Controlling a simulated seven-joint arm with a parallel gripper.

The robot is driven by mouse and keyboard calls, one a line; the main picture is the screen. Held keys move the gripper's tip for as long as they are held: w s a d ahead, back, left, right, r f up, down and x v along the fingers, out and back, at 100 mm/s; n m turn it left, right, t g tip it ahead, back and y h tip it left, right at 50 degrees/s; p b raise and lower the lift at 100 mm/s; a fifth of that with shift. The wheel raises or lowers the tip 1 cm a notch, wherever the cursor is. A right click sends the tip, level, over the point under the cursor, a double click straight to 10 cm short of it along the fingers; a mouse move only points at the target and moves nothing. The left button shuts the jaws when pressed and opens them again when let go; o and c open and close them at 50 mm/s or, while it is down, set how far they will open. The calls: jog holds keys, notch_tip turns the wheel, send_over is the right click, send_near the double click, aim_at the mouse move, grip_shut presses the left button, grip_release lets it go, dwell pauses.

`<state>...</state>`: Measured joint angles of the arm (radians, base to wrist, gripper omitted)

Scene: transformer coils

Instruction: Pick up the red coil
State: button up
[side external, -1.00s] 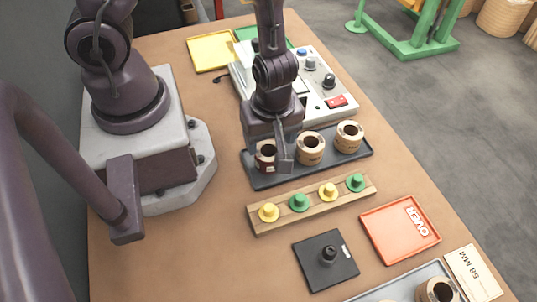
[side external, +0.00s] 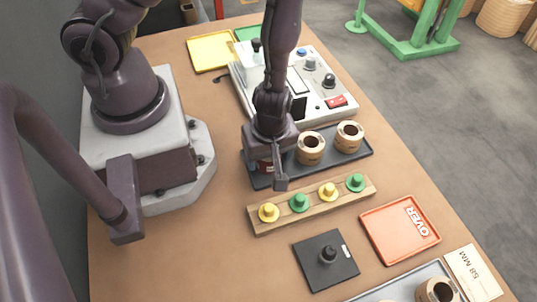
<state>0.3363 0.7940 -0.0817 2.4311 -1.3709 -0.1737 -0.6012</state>
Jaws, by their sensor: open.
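My gripper (side external: 270,163) is open and low over the left end of the dark tray (side external: 366,151). One finger reaches down on the near right side of a coil; the other finger is hidden. This coil (side external: 263,166) is mostly covered by the gripper, and a dark red strip of its side shows below the gripper body. I cannot tell whether the fingers touch it. Two tan coils with dark centres, the middle one (side external: 311,147) and the right one (side external: 349,136), stand upright on the same tray.
A wooden strip (side external: 313,205) with yellow and green pegs lies just in front. A black plate with a post (side external: 325,261), an orange OVER tray (side external: 401,229) and a grey tray (side external: 407,287) are nearer. A control box (side external: 318,105) stands behind.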

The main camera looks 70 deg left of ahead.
jog(key=shift+c, duration=0.2)
jog(key=c, duration=0.6)
jog(key=shift+r, duration=0.1)
